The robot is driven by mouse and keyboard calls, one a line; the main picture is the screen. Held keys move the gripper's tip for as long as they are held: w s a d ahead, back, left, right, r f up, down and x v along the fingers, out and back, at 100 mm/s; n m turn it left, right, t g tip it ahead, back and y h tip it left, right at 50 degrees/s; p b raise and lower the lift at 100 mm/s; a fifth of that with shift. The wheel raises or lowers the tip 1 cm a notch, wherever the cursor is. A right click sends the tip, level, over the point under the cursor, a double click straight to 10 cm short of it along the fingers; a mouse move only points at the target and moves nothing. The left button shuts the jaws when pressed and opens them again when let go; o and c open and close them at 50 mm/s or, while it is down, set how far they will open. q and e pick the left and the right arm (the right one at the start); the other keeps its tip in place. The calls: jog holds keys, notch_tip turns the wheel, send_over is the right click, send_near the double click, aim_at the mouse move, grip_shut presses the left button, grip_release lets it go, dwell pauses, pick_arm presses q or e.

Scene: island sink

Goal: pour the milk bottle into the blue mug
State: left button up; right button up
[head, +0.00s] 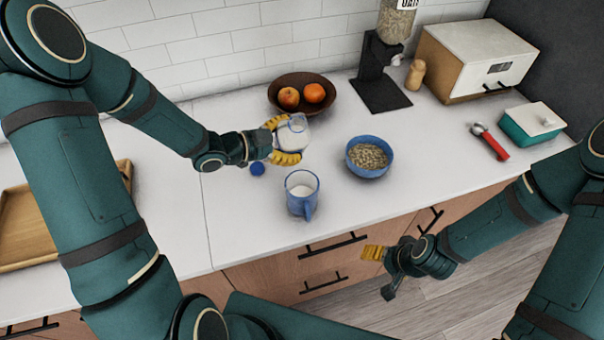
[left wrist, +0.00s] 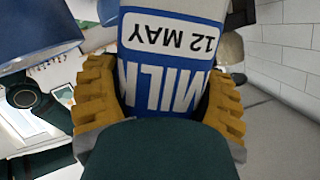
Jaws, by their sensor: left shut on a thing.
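My left gripper (head: 286,142) is shut on the milk bottle (head: 294,136), with yellow fingers on both sides of it. In the left wrist view the bottle (left wrist: 165,65) shows a blue and white label reading MILK and 12 MAY. The bottle is behind the blue mug (head: 302,199), apart from it; I cannot tell its exact tilt. The mug stands upright on the counter, its handle toward me, with white liquid inside. My right gripper (head: 373,253) is empty beyond the counter's front edge, near the drawers; its finger opening is unclear.
A blue bowl of oats (head: 369,172) stands right of the mug. A blue cap (head: 257,169) lies left of it. A fruit bowl (head: 272,93) is behind the bottle. A wooden tray (head: 60,244), cereal dispenser (head: 380,88) and red-handled tool (head: 494,145) lie farther out.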

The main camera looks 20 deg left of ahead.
aim_at(292, 137)
pick_arm(q)
jog(key=n+g+p, duration=0.1)
jog(key=p, duration=0.2)
jog(key=shift+s+d+f+n+h, duration=0.1)
jog(key=shift+n+h, duration=0.2)
jog(key=shift+n, duration=0.1)
jog(key=shift+f+n+p, duration=0.3)
jog(key=shift+f+p, duration=0.05)
jog(key=shift+p, duration=0.1)
notch_tip(292, 137, up, 2)
jog(key=shift+s+d+r+n+g+p, duration=0.15)
jog(key=shift+n+g+p, duration=0.2)
jog(key=shift+p, duration=0.9)
jog(key=shift+r, duration=0.4)
jog(key=shift+r+n, duration=0.35)
jog(key=shift+r, duration=0.2)
jog(key=shift+d+r+h, duration=0.1)
jog(key=shift+r+h, duration=0.2)
jog(key=shift+r, duration=0.2)
